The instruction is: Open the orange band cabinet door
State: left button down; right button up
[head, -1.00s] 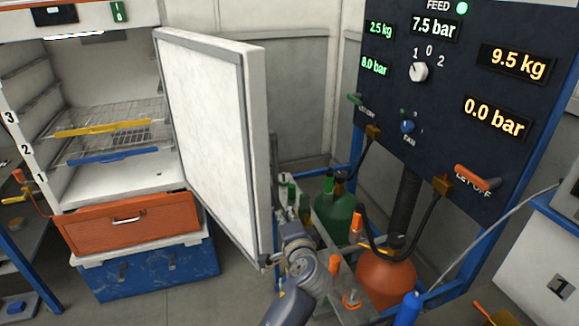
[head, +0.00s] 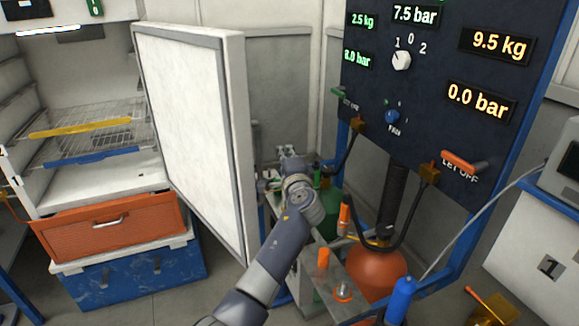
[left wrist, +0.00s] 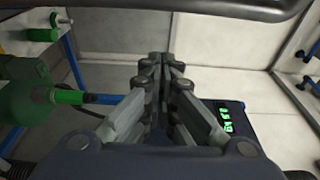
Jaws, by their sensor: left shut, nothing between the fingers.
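The white cabinet door (head: 190,130) with a grey seal stands wide open in the head view, its inner face towards me. The cabinet (head: 60,195) behind it shows its open inside. My left gripper (head: 287,153) is just right of the door's free edge, partly hidden behind my own wrist. In the left wrist view my left gripper (left wrist: 160,60) has its fingers together with nothing between them. Whether my arm touches the door edge cannot be told. The door's outer face is hidden in the head view. My right gripper is not in view.
Wire shelves (head: 90,140) and an orange drawer (head: 110,228) are in the cabinet, above a blue crate (head: 130,275). Right of my arm are a green bottle (head: 318,215), an orange bottle (head: 378,272) and a dark gauge panel (head: 430,110). Floor shows below the door.

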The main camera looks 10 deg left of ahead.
pick_arm(q)
jog(key=s+a+p, duration=0.2)
jog(key=shift+s+a+p, duration=0.3)
jog(key=shift+s+p, duration=0.05)
jog(key=shift+p, duration=0.05)
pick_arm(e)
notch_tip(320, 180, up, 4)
